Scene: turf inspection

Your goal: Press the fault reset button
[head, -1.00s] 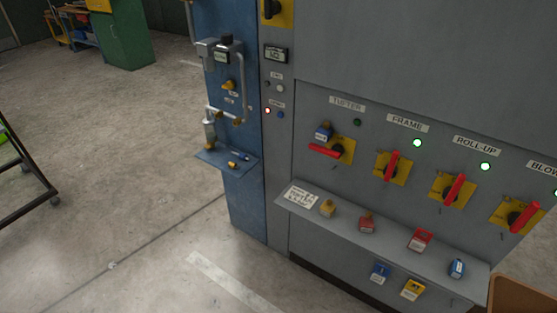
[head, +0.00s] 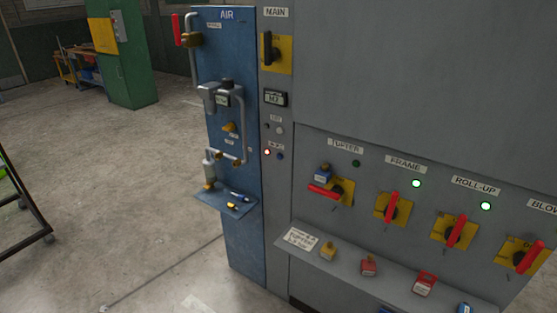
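The grey control cabinet (head: 400,75) stands at the centre and right of the head view. On its narrow left column, a small red-lit lamp (head: 267,152) and a small blue button (head: 281,156) sit side by side under a small label (head: 276,145) that I cannot read for sure. Just above are a small dark dot (head: 267,126) and a pale round button (head: 280,130) under another unclear label. Which one is the fault reset button is too small to tell. Neither of my grippers is in view.
A blue AIR panel (head: 242,240) with pipes and a small shelf adjoins the cabinet's left side. A sloped ledge (head: 345,262) with padlocks and tags juts out below red-handled switches. A dark wheeled frame (head: 28,215) stands at the left. The floor between is clear.

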